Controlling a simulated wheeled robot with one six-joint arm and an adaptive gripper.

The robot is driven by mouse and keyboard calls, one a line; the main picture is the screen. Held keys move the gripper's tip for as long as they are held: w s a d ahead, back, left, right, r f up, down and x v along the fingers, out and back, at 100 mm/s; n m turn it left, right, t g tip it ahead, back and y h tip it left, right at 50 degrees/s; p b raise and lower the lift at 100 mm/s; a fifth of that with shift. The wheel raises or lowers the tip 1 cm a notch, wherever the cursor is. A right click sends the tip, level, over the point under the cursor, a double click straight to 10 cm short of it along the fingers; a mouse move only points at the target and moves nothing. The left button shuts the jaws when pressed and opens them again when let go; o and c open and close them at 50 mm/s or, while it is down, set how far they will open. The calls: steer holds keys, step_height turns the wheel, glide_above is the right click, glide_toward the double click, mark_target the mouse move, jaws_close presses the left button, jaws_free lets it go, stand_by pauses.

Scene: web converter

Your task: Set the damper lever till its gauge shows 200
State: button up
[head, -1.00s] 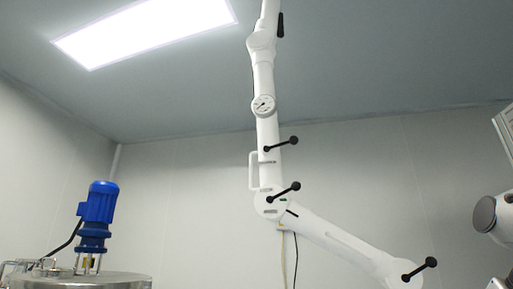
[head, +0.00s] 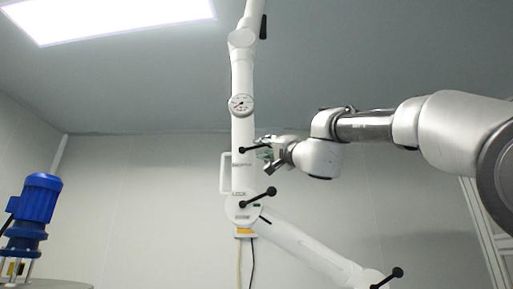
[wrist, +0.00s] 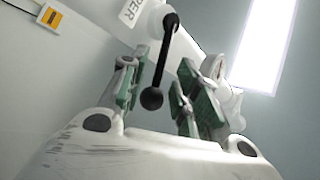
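The damper lever (head: 256,149) is a black rod with a ball end on the white extraction arm. In the head view it points right and slightly up, and its ball is partly hidden by my gripper (head: 268,154). In the wrist view the lever (wrist: 161,64) runs down from its pivot, with its ball between the two green-padded fingers of my gripper (wrist: 158,98). The fingers are open, with a gap visible on both sides of the ball. The round gauge (head: 241,105) sits higher on the white arm; its reading is too small to tell.
A second black lever (head: 258,198) is just below, and another (head: 387,278) at the lower right. A white handle (head: 226,172) stands left of the column. A blue motor (head: 35,212) is far left. A ceiling light (wrist: 265,40) shows in the wrist view.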

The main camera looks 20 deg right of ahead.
mark_target(260, 146)
steer(key=shift+x, duration=1.9)
steer(key=shift+c, duration=0.3)
steer(key=shift+a, duration=0.1)
jaws_close()
